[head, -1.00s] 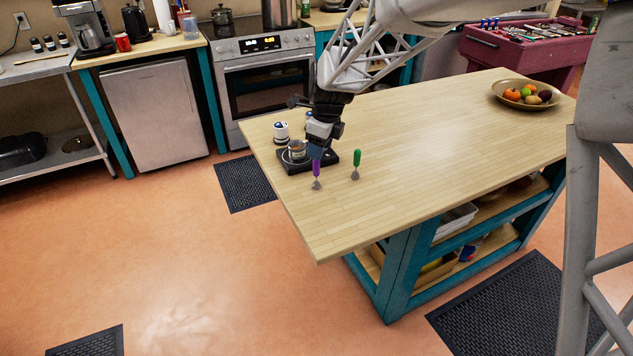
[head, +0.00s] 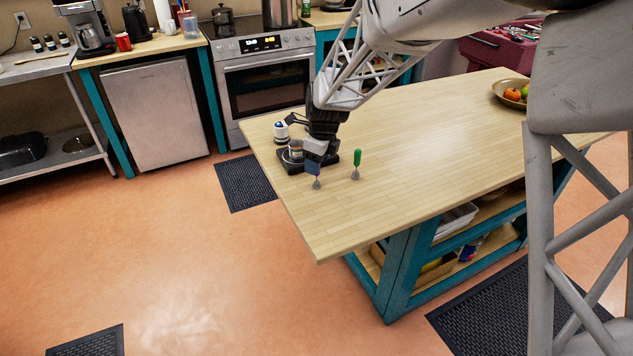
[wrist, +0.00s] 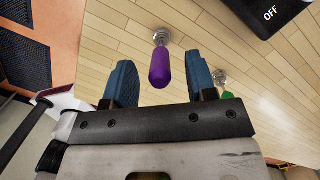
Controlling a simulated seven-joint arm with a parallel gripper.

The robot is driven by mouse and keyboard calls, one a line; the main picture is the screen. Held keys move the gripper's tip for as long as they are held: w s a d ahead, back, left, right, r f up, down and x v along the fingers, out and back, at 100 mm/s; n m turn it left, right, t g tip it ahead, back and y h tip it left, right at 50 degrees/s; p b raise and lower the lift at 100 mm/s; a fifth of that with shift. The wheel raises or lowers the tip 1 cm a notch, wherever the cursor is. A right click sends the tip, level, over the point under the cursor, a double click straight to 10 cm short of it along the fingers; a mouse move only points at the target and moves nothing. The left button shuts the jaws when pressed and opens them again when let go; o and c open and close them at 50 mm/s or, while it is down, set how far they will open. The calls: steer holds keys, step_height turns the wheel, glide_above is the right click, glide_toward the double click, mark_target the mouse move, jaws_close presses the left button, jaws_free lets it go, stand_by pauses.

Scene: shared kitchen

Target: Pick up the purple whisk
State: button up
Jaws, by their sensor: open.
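The purple whisk (wrist: 160,68) stands upright on the wooden table, its metal head on the surface and its purple handle toward my gripper (wrist: 160,84). In the wrist view the handle is between my two blue fingers, with a gap on each side. In the head view my gripper (head: 314,167) hides the purple handle, and only the metal head (head: 317,184) shows below. The jaws are open and hold nothing. A green-handled whisk (head: 357,160) stands just to the right; in the wrist view its head (wrist: 219,77) shows beside the right finger.
A black scale (head: 288,165) with a small metal pot on it stands behind my gripper. A white and dark jar (head: 281,132) stands farther back. A fruit bowl (head: 497,88) is at the table's far right. The middle of the wooden table (head: 430,150) is clear.

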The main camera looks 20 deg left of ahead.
steer(key=shift+a+f, duration=0.2)
steer(key=shift+f, duration=1.05)
jaws_close()
steer(key=shift+r, duration=0.2)
steer(key=shift+r, duration=0.55)
step_height(320, 180, up, 2)
steer(key=shift+r, duration=0.1)
steer(key=s+d+r, duration=0.1)
steer(key=s+d, duration=0.7)
steer(key=s, duration=0.5)
steer(key=shift+s+d+r, duration=0.15)
steer(key=shift+d, duration=0.25)
